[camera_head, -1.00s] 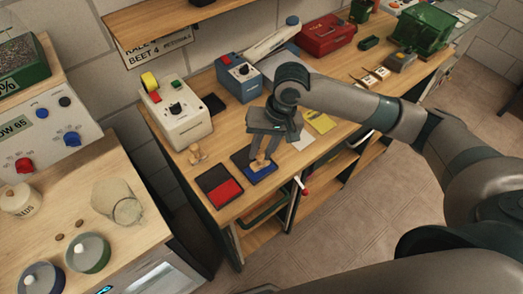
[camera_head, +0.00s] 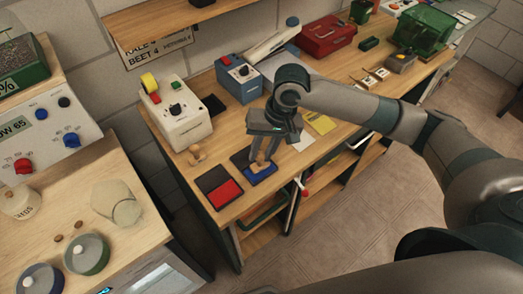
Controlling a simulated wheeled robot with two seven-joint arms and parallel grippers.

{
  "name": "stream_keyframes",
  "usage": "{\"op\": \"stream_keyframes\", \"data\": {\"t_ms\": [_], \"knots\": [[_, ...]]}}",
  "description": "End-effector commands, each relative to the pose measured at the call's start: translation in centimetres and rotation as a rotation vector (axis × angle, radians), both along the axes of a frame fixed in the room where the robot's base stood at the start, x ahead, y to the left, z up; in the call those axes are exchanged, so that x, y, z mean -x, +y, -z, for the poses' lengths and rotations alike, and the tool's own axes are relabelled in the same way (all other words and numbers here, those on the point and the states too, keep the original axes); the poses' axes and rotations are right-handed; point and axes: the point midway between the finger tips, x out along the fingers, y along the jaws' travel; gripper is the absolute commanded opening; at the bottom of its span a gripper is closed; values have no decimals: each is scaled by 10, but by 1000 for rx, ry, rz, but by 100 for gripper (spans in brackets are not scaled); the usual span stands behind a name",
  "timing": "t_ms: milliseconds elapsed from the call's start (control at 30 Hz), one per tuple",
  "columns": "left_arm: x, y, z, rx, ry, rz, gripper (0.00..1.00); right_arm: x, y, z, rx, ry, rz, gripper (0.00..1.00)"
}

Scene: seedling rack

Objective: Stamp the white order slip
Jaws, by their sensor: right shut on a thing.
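The white order slip (camera_head: 303,141) lies on the wooden bench, just right of my right gripper and partly hidden by it. My right gripper (camera_head: 263,157) points down and is shut on a wooden stamp (camera_head: 260,164). The stamp is upright over the blue ink pad (camera_head: 262,176); I cannot tell whether it touches the pad. A second wooden stamp (camera_head: 196,155) stands at the left, behind the red ink pad (camera_head: 225,193). A yellow slip (camera_head: 321,123) lies beyond the white one. My left gripper is not in view.
A white machine (camera_head: 179,117) with a yellow roll and a blue machine (camera_head: 240,78) stand at the back of the bench. A red box (camera_head: 326,35) stands further right. The bench's front edge runs close to the ink pads.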

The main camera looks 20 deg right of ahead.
Motion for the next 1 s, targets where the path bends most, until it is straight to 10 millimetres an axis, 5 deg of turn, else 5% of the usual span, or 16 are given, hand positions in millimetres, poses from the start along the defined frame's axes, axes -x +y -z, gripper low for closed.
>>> {"op": "stream_keyframes", "data": {"t_ms": [1000], "knots": [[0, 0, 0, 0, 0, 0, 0, 0, 0, 9, 0, 1, 0, 9]]}}
